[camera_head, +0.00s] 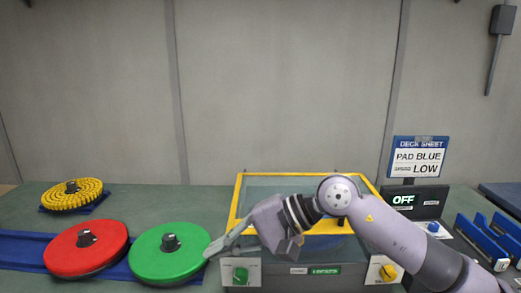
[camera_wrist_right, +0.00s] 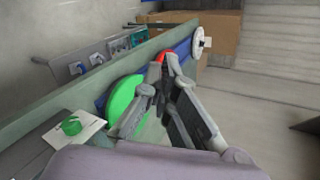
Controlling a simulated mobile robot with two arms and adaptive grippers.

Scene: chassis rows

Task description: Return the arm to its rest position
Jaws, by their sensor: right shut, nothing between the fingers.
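My right arm comes in from the lower right of the head view and bends across the front of a yellow-framed case (camera_head: 238,203). My right gripper (camera_head: 214,249) is shut and empty, its tips at the right edge of the green disc (camera_head: 165,258) in the picture. I cannot tell whether they touch. In the right wrist view the gripper (camera_wrist_right: 166,62) has its fingers together, with the green disc (camera_wrist_right: 122,100) beside them and a bit of the red disc (camera_wrist_right: 163,56) behind the tips. My left gripper is not in view.
A red disc (camera_head: 78,252) and a yellow disc (camera_head: 70,193) lie on the left of the green table (camera_head: 125,203). A sign (camera_head: 418,156) reads "PAD BLUE" and "LOW". A box below it shows "OFF" (camera_head: 403,199). Blue holders (camera_head: 485,240) stand at the right. A green knob (camera_head: 240,274) sits on the case front.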

